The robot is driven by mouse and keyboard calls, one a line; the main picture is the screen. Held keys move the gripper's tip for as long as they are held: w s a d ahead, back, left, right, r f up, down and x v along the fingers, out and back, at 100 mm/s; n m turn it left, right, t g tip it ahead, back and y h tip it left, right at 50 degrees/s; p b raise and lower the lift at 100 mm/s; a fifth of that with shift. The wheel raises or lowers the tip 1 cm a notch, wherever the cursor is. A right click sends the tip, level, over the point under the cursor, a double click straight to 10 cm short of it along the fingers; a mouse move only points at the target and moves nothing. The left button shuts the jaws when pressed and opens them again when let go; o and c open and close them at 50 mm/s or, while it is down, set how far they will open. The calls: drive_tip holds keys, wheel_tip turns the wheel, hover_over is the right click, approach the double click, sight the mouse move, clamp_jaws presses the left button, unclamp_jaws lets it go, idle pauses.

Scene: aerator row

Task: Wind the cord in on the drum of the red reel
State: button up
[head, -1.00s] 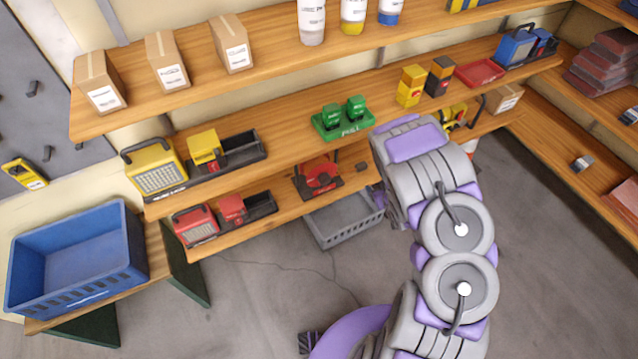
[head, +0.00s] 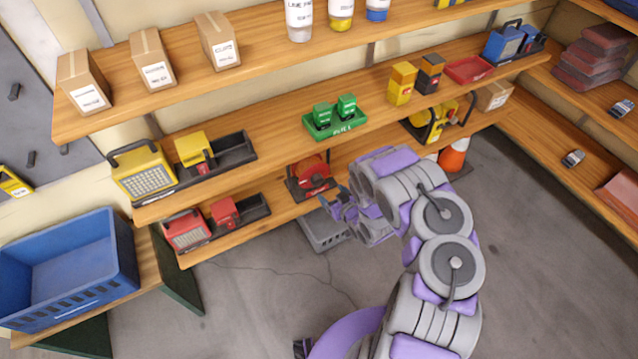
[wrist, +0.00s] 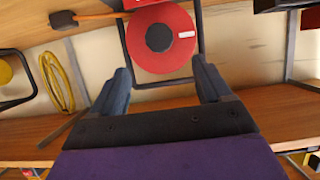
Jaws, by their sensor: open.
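The red reel (head: 312,174) sits in a dark frame on the lower shelf in the head view. In the wrist view its round red drum face (wrist: 175,55) has a dark hub and a white mark, near the top edge. An orange arm with a dark knob (wrist: 62,20) sticks out to the left of it in that view. My gripper (head: 340,203) is in front of the shelf, just right of and below the reel. In the wrist view my gripper (wrist: 166,82) is open and empty, its fingers pointing toward the drum without holding it. I cannot make out the reel's cord.
A grey crate (head: 325,232) stands on the floor below my gripper. A red case (head: 186,230) is left on the same shelf. A yellow reel (head: 428,122) is to the right, near an orange-and-white cone (head: 454,154). A yellow coil (wrist: 62,85) hangs left in the wrist view.

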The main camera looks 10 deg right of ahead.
sight(319, 181)
drive_tip(key=b+x, duration=0.3)
drive_tip(key=x, duration=0.7)
drive_tip(key=shift+w+f, duration=0.25)
drive_tip(key=shift+w, duration=0.05)
drive_tip(key=c, duration=1)
